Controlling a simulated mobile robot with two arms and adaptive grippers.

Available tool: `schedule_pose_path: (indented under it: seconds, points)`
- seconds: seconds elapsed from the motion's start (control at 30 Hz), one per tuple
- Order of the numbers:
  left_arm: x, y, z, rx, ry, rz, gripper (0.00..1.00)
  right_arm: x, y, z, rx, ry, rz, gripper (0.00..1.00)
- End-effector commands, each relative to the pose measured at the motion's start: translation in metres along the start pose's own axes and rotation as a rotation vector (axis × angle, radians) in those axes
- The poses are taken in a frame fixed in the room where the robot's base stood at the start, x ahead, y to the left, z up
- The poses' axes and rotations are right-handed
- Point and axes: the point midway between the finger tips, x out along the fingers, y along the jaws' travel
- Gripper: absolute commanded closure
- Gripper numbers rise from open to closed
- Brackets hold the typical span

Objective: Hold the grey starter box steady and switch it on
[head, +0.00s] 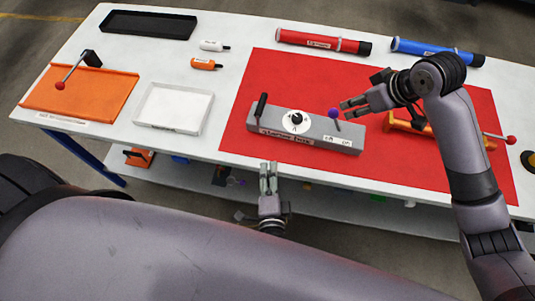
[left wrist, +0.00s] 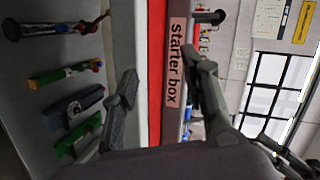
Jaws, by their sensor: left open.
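The grey starter box (head: 318,145) lies on the red mat, its label facing the table's front edge. On top are a white dial with a black knob (head: 296,119), an upright black handle (head: 262,105) at the left end and a purple ball lever (head: 333,113) toward the right. My left gripper (head: 268,170) is open and empty in front of the table edge, below the box's left part. In the left wrist view the label (left wrist: 174,65) shows beyond the open fingers (left wrist: 160,92). My right gripper (head: 344,107) is open just right of the purple ball; contact is unclear.
An orange fixture (head: 410,127) with a red ball lever stands right of the box, partly behind my right arm. A red tube (head: 320,41) and a blue tube (head: 430,50) lie at the back. A white tray (head: 172,108) and an orange board (head: 105,95) are left.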

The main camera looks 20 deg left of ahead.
Motion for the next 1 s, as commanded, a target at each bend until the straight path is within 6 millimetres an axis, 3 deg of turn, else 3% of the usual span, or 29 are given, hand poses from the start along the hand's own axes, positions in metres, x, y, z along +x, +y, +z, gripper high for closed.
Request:
schedule_pose_path:
  seconds: [0.03, 0.1, 0.23, 0.47, 1.0]
  points:
    - [0.003, -0.021, -0.003, -0.003, -0.002, -0.061, 0.59, 0.000, 0.000, 0.000, 0.000, 0.000, 0.000, 0.67]
    - [0.006, -0.043, -0.005, -0.003, -0.009, -0.128, 0.59, 0.000, 0.000, 0.000, 0.000, 0.000, 0.000, 0.67]
    - [0.010, -0.067, -0.006, -0.002, -0.021, -0.202, 0.59, 0.000, 0.000, 0.000, 0.000, 0.000, 0.000, 0.67]
    - [0.028, -0.079, -0.005, -0.001, -0.026, -0.229, 0.59, 0.000, 0.000, 0.000, 0.000, 0.000, 0.000, 0.67]
    - [0.131, -0.102, -0.003, -0.001, -0.026, -0.227, 0.59, 0.000, 0.000, 0.000, 0.000, 0.000, 0.000, 0.67]
